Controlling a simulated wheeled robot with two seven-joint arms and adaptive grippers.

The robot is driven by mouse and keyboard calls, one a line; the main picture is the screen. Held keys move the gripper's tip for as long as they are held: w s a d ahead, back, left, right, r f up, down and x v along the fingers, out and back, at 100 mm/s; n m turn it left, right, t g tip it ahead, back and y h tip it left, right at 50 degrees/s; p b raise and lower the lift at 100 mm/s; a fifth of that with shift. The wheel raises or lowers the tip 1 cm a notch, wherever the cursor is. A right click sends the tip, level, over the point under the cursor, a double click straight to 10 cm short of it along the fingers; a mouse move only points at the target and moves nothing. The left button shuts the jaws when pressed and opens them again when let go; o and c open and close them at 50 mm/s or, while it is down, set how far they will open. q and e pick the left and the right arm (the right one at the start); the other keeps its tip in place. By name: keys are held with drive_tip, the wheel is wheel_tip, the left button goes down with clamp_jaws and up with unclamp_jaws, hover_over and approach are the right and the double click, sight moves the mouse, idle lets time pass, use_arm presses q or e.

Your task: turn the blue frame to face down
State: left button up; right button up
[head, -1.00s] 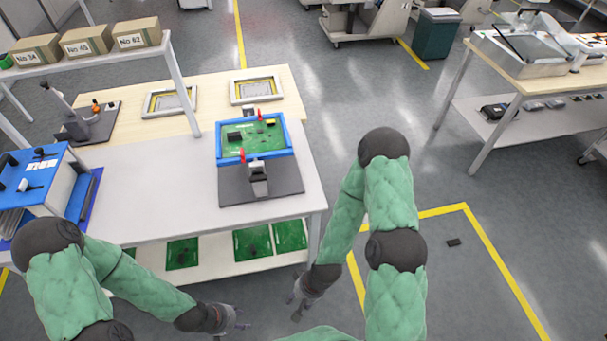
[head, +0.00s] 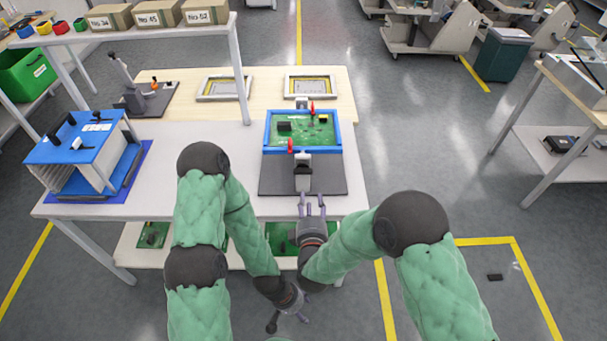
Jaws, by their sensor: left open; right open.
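The blue frame (head: 275,150) holds a green circuit board (head: 318,130) with dark parts, facing up toward me. It sits on a dark grey base (head: 272,177) with a pale post, and red knobs (head: 312,107) stand at its far and near edges. My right gripper (head: 311,201) is open and empty at the near edge of the base, close in front of the post and below the frame in the picture. My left gripper (head: 287,318) is open and empty, low in front of the table, away from the frame.
The white table (head: 110,190) holds a blue box-like fixture (head: 75,140) at left. Behind lie two pale frames (head: 222,88) and a small stand (head: 145,97). A shelf with cartons (head: 155,13) rises at left. Green boards lie on the lower shelf.

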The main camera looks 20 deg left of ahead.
sight(303, 173)
drive_tip(key=shift+n+t, duration=0.6)
drive_tip(key=shift+n, duration=0.2)
drive_tip(key=w+a+r, duration=0.1)
drive_tip(key=w, duration=0.2)
drive_tip(key=w+a+b, duration=0.1)
drive_tip(key=w+a, duration=0.1)
drive_tip(key=w, duration=0.1)
drive_tip(key=w+a+r+b, duration=0.1)
drive_tip(key=w+a, duration=0.1)
drive_tip(key=w, duration=0.1)
drive_tip(key=shift+w+r, duration=0.25)
drive_tip(key=shift+r, duration=0.05)
clamp_jaws()
